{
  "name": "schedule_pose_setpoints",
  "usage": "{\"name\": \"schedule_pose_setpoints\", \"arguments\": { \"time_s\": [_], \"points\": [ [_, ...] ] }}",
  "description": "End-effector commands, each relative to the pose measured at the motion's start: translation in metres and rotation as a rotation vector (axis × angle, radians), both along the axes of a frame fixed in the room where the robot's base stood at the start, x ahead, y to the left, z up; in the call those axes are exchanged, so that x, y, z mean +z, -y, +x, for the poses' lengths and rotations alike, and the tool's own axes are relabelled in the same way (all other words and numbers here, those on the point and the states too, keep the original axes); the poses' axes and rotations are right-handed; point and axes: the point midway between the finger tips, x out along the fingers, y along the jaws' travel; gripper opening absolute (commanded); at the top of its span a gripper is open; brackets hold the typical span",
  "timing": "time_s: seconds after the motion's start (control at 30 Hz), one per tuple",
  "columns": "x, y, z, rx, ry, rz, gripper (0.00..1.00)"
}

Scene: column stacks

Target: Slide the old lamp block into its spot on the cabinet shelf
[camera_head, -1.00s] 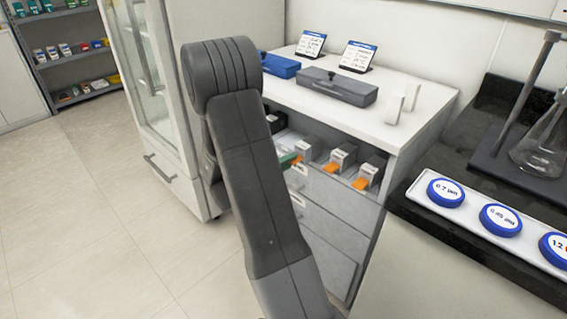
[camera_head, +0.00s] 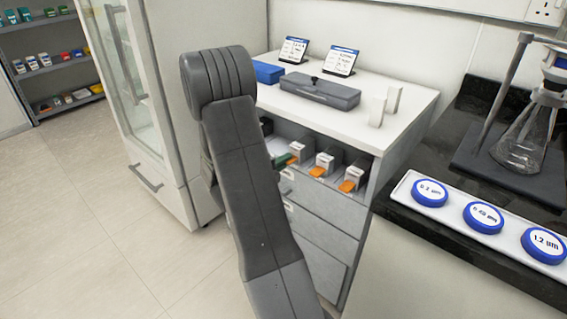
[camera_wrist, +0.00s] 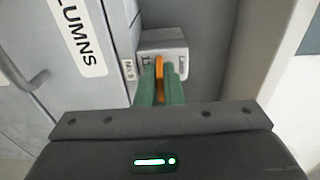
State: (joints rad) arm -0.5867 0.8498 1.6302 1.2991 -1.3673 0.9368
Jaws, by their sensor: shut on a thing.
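The lamp block (camera_wrist: 163,45) is a small light-grey box with an orange tab (camera_wrist: 159,65), seen in the wrist view. My gripper (camera_wrist: 159,74), with green fingers, is shut on that tab. In the head view the leftmost grey block (camera_head: 298,152) sits at the cabinet's open shelf, beside the green fingertip (camera_head: 284,159). My arm hides most of the gripper there. I cannot tell how far in the block sits. The cabinet shelf (camera_head: 334,187) is a recess under the white top.
Two similar blocks with orange tabs, one mid-shelf (camera_head: 324,163) and one at right (camera_head: 353,175), stand in the same row. A glass-door fridge (camera_head: 170,170) stands left of the cabinet. A black bench (camera_head: 480,255) with a filter tray is at right. Open floor lies at left.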

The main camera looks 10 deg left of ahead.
Motion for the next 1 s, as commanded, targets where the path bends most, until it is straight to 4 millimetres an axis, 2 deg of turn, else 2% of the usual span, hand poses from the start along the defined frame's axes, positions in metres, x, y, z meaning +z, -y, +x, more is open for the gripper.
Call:
{"name": "schedule_pose_setpoints", "arguments": {
  "time_s": [0.2, 0.23, 0.3, 0.37, 0.73, 0.87, 1.0],
  "points": [
    [0.001, 0.0, 0.0, 0.0, 0.001, 0.0, 0.0],
    [0.001, 0.0, 0.0, 0.0, 0.001, 0.0, 0.11],
    [0.001, 0.0, 0.0, 0.0, 0.001, 0.0, 0.25],
    [0.001, 0.0, 0.0, 0.0, 0.001, 0.0, 0.32],
    [0.0, -0.004, -0.005, 0.001, -0.001, 0.001, 0.32],
    [0.001, -0.016, -0.019, 0.004, 0.0, 0.0, 0.32],
    [0.001, -0.035, -0.044, 0.006, 0.0, 0.0, 0.32]
  ]
}}
